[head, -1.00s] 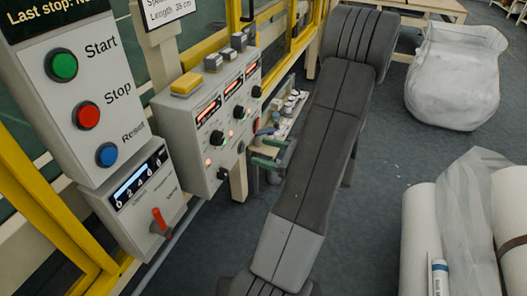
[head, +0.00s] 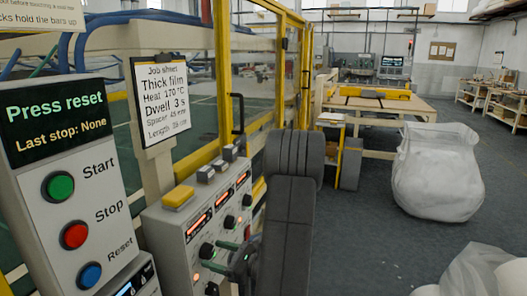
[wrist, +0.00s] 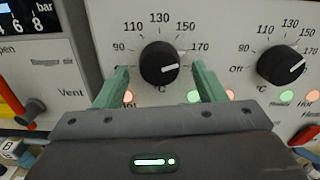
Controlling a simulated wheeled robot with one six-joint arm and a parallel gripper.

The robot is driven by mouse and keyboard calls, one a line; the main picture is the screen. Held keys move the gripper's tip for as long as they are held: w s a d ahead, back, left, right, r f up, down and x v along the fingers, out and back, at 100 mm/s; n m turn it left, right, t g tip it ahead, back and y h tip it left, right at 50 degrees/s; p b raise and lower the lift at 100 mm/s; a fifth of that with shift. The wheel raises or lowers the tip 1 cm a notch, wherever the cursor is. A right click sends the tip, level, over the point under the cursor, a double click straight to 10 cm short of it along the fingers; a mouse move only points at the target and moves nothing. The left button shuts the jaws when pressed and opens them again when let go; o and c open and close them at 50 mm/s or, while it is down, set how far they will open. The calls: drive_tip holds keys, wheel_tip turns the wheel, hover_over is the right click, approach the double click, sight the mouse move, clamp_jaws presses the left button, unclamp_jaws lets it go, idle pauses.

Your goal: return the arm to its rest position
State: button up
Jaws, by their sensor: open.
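My gripper (head: 220,256) is open, with its green fingers pointing at the knob panel (head: 165,222) in the head view. In the wrist view my gripper (wrist: 162,84) has its two fingers spread wide with nothing held between them. A black knob (wrist: 159,63) with a 90 to 170 °C scale shows between and beyond the fingers, its white mark towards 170. I see no contact with it, and the gap is hard to judge. My dark arm rises in front of the panel's right side and partly hides it.
A control box (head: 70,185) with green, red and blue buttons stands left; its screen reads "Press reset". Yellow guard framing (head: 283,65) runs behind. A table (head: 375,108) stands further back.

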drive_tip(key=shift+x, duration=0.85)
